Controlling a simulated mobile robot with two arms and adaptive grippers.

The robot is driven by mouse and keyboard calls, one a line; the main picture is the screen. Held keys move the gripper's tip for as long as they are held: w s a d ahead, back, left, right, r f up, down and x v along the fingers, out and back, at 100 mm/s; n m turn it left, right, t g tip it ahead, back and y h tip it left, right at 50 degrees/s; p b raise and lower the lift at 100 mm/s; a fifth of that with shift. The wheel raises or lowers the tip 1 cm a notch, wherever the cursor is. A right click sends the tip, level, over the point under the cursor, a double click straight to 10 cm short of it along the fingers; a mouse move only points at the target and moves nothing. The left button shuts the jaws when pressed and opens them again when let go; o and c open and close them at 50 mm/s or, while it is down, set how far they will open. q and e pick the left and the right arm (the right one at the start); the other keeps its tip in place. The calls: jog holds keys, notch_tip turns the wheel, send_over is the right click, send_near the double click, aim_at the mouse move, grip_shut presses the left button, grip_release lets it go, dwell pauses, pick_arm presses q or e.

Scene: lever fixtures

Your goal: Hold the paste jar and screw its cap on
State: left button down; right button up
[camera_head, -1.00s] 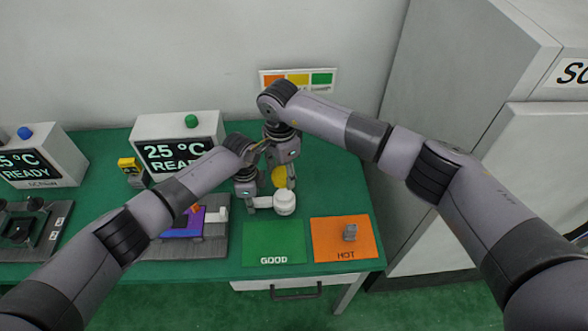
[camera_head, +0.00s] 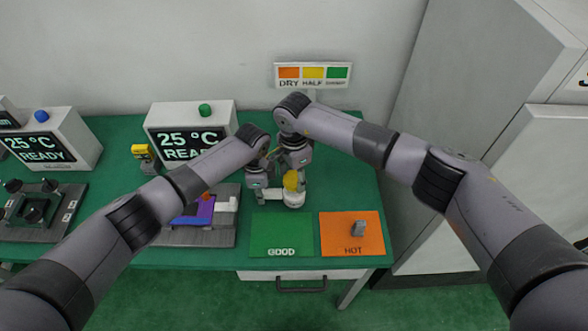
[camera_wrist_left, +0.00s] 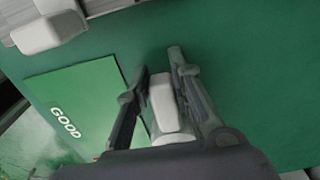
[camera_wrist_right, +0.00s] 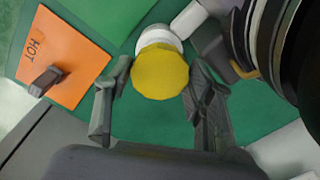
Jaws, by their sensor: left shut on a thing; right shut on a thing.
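The white paste jar (camera_head: 294,201) with its side handle (camera_head: 272,195) is held above the green bench. My left gripper (camera_head: 260,191) is shut on the handle, which shows between its fingers in the left wrist view (camera_wrist_left: 163,102). The yellow cap (camera_head: 291,182) is at the top of the jar, overlapping it in the head view. My right gripper (camera_head: 297,174) is shut on the cap; the right wrist view shows the cap (camera_wrist_right: 160,72) between the fingers, with the white jar (camera_wrist_right: 158,40) just beyond. I cannot tell whether the cap touches the jar's rim.
A tall grey cabinet (camera_head: 470,110) stands right.

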aim_at(294, 179)
jog(key=shift+f, duration=0.4)
jog(key=shift+f, duration=1.2)
dwell(1.3)
jog(key=o, duration=0.8)
jog(key=shift+o, duration=0.2)
jog(key=shift+r, duration=0.15)
notch_tip(294, 179, up, 12)
dwell(0.4)
